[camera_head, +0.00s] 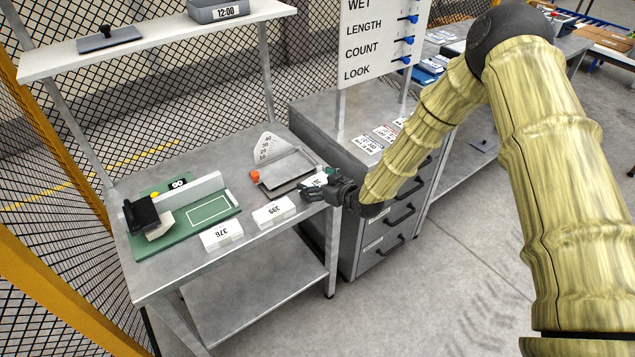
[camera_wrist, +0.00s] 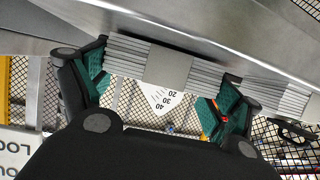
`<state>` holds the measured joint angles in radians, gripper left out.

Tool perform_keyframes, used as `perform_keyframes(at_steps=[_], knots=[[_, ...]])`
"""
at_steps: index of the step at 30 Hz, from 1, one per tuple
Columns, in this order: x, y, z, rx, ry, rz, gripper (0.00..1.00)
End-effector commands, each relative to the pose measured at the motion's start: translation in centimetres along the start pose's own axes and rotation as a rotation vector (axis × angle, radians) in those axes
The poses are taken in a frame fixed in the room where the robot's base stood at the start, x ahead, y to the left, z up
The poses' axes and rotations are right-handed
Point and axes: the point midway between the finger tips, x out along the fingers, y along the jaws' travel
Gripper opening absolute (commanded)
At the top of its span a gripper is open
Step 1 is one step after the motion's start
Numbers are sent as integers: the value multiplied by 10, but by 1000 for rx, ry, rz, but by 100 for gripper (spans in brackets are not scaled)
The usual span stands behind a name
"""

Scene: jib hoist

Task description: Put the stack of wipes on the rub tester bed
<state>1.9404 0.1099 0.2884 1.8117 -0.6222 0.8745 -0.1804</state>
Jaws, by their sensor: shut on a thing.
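My gripper (camera_head: 318,186) is at the right end of the metal bench, beside the dial scale. In the wrist view its teal fingers (camera_wrist: 158,92) are shut on the stack of wipes (camera_wrist: 125,57), a layered grey pile with a plain grey band. The stack lies close against a metal surface; I cannot tell whether it touches. In the head view the gripper largely hides the stack. The rub tester (camera_head: 160,240) is a green board at the bench's left, with a black block (camera_head: 142,213) and a white-outlined bed (camera_head: 210,209), which looks empty.
The scale (camera_head: 290,168) has a grey pan, an orange part and a fan-shaped dial. Cards marked 376 (camera_head: 222,234) and 399 (camera_head: 274,211) stand along the front edge. A rail (camera_head: 190,193) runs behind the bed. A drawer cabinet (camera_head: 375,190) is right of the bench.

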Motion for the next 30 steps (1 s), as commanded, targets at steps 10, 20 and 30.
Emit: perform_keyframes(at_steps=[10, 20, 30], knots=[[1, 0, 3, 0, 0, 0, 100], [1, 0, 3, 0, 0, 0, 100], [-21, 1, 5, 0, 2, 1, 100]])
